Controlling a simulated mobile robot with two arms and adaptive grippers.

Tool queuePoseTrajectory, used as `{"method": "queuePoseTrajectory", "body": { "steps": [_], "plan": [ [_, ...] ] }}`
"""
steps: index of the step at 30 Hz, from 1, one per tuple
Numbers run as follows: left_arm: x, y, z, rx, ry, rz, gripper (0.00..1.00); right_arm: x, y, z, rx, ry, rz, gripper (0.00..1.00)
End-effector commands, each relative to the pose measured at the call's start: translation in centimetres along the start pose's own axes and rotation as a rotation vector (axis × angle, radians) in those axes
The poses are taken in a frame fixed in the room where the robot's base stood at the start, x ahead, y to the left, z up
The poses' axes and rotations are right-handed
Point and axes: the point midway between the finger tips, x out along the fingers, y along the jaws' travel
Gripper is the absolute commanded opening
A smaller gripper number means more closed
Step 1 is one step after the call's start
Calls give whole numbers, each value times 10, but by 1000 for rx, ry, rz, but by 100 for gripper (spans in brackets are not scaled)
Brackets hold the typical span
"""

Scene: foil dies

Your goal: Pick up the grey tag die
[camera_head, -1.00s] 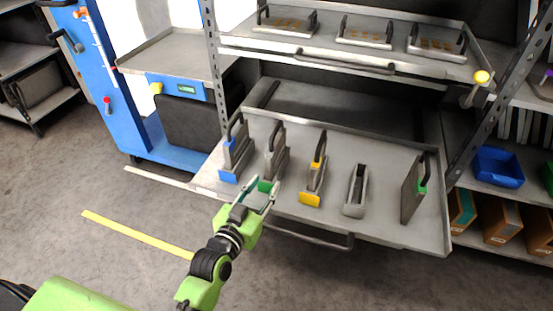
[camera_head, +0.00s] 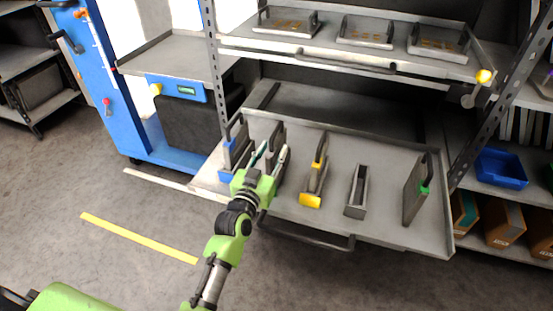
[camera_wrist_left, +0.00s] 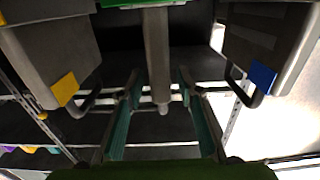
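In the left wrist view, a grey handle bar (camera_wrist_left: 157,60) hangs between the two teal-faced fingers, with gaps on both sides. The left gripper (camera_wrist_left: 162,120) is open there. My right gripper is not in view.
A blue-tagged die (camera_head: 236,150) stands close on the left and a yellow-tagged die (camera_head: 314,180) on the right. An upper shelf (camera_head: 400,66) overhangs the back.

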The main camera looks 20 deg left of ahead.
Motion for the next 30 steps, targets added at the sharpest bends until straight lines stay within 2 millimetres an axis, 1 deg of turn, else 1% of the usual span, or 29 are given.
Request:
{"method": "queuePoseTrajectory", "body": {
  "steps": [1,3,6,9,17,20,21,26,27,30],
  "plan": [
    [8,0,-2,-1,3,0,33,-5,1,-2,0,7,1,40],
    [19,-1,-4,0,3,-1,33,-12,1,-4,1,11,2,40],
    [32,-2,-3,0,2,-1,33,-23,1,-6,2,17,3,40],
    [40,-2,-4,1,1,0,33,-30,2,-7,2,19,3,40],
    [42,-2,-4,1,-1,0,33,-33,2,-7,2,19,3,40],
    [42,-2,-4,1,0,0,10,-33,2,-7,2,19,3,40],
    [42,-2,-4,1,0,0,0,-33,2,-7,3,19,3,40],
    [42,-2,-4,1,0,0,0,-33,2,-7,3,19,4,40],
    [43,-2,-11,1,14,-3,0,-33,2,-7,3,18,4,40],
    [43,-2,-11,1,14,-3,0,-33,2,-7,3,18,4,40]
  ]
}}
